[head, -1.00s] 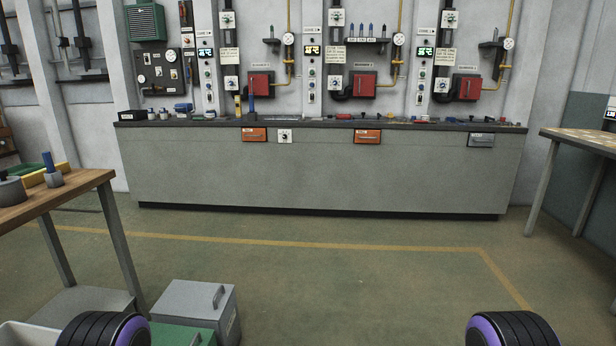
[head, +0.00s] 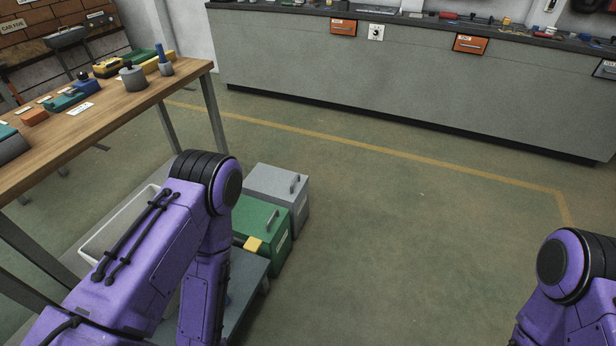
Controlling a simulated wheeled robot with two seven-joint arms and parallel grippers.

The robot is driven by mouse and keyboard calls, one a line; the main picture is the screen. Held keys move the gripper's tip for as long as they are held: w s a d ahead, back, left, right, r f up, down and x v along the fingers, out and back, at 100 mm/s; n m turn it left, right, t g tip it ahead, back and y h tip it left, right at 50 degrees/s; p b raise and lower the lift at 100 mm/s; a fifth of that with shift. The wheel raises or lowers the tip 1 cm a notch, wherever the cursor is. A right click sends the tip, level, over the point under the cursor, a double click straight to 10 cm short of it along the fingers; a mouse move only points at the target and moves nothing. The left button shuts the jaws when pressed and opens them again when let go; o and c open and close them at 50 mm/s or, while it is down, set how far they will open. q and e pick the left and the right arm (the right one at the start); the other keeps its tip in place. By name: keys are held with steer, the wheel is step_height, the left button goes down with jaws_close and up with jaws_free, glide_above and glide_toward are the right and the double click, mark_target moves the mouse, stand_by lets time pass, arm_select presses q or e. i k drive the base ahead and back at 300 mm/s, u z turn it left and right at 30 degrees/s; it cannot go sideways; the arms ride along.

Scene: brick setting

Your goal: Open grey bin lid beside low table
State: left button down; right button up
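The grey bin (head: 292,206) stands on the floor beside the table on the left, behind a green bin. Its grey lid (head: 276,184) lies shut on top, with a bar handle (head: 295,184) near its right side. My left arm's purple links cover the left foreground, in front of the bins. My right arm shows at the lower right corner. Neither gripper is in view.
A green bin (head: 262,220) with a handle stands against the grey bin's near side. A white tub (head: 108,222) and a low grey platform (head: 252,282) are near my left arm. The wooden table (head: 110,118) holds several tools. The floor to the right is clear.

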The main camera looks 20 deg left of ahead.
mark_target(283, 185)
steer(key=u, duration=0.15)
steer(key=k, duration=0.3)
steer(key=z, duration=0.9)
steer(key=i, duration=1.9)
steer(key=u, duration=1.1)
steer(key=i, duration=0.4)
steer(key=u, duration=0.25)
